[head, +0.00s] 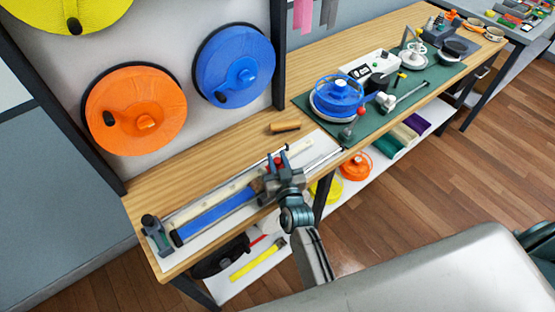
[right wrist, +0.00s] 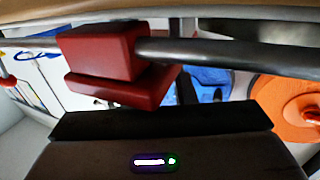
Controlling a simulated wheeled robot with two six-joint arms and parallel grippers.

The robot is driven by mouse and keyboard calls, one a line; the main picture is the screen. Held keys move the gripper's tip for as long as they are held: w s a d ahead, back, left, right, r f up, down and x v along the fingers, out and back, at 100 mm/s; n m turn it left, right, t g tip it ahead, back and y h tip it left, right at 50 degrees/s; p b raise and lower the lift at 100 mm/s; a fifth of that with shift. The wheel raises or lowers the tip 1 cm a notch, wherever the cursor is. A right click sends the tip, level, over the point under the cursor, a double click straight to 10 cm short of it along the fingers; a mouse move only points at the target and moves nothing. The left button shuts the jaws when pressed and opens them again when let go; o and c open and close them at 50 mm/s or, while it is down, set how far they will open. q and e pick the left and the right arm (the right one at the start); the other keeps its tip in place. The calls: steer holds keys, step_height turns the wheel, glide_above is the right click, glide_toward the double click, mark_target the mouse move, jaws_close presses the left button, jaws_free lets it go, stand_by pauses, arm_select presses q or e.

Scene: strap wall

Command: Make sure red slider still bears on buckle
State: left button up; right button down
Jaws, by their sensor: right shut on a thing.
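The red slider (right wrist: 105,58) is a stepped block on a grey metal rod (right wrist: 230,55) in the right wrist view. In the head view a little of its red (head: 271,164) shows behind my right gripper (head: 281,172). My right gripper is shut on the red slider, over the strap fixture on the bench. A blue strap (head: 220,212) lies along the fixture to the left of the gripper. The buckle cannot be made out; the gripper covers that part, so its contact with the slider is hidden. My left gripper is not in view.
A dark green clamp end (head: 157,232) stands at the fixture's left. A wooden block (head: 285,127) lies behind. A green mat (head: 420,88) with a blue spool (head: 340,92) fills the bench to the right. Orange (head: 136,110) and blue (head: 236,66) reels hang on the wall.

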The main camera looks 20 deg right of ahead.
steer(key=shift+s+a, duration=0.1)
steer(key=shift+a, duration=0.1)
steer(key=shift+a+f, duration=0.1)
steer(key=shift+a, duration=0.15)
steer(key=c, duration=1.2)
jaws_free()
steer(key=shift+c, duration=0.2)
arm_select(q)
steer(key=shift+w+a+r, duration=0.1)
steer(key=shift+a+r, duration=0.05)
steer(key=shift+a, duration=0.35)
arm_select(e)
steer(key=shift+o, duration=0.2)
steer(key=shift+a, duration=0.2)
steer(key=shift+s+d+p, duration=0.1)
steer(key=shift+s+p, duration=0.15)
steer(key=shift+p, duration=0.3)
arm_select(q)
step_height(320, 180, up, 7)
steer(key=p, duration=0.6)
arm_select(e)
steer(key=s, duration=1)
steer(key=shift+a, duration=0.35)
